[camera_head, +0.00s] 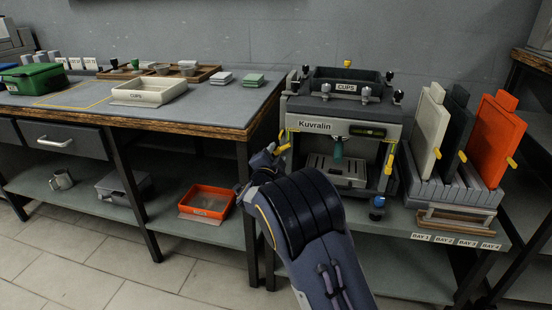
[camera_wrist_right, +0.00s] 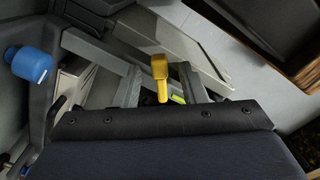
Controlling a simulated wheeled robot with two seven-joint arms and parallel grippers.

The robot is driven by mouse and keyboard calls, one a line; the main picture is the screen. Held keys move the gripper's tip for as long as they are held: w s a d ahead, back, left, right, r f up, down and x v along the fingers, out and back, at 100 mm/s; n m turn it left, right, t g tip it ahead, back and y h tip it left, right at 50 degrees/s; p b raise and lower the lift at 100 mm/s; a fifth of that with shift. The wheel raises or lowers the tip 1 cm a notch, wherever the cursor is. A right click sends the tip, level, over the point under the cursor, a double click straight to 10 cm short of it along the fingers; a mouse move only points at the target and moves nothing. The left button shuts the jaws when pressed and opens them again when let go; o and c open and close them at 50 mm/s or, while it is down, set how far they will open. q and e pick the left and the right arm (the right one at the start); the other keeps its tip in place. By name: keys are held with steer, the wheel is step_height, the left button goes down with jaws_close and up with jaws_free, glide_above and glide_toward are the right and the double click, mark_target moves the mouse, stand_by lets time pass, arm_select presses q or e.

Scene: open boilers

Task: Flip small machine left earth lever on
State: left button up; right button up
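The small machine (camera_head: 315,125), labelled Kuvralin, stands on the right bench. A yellow lever (camera_head: 284,141) is at its left side, and another yellow lever (camera_head: 389,158) is at its right front. My right gripper (camera_head: 275,153) is at the left side of the machine, close to the left yellow lever. In the right wrist view, the fingers of my right gripper (camera_wrist_right: 160,88) are apart, with a yellow lever (camera_wrist_right: 160,68) between them and gaps on both sides. Whether they touch it is hard to tell. My left gripper is not in view.
A blue knob (camera_wrist_right: 28,63) is left of the fingers in the wrist view. The left bench (camera_head: 215,105) ends just left of my arm.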

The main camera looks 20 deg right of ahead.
jaws_close()
stand_by(0.3)
steer(key=m+b, duration=0.2)
steer(key=m, duration=0.1)
steer(key=shift+w+a+r+b, duration=0.1)
steer(key=shift+w+r+b, duration=0.1)
steer(key=shift+r+b, duration=0.15)
steer(key=shift+a+r+m+b, duration=0.1)
steer(key=shift+r+m+b, duration=0.25)
steer(key=shift+m+b, duration=0.5)
steer(key=shift+a+r+m+b, duration=0.1)
steer(key=shift+r+m+b, duration=0.3)
steer(key=shift+m, duration=0.85)
jaws_free()
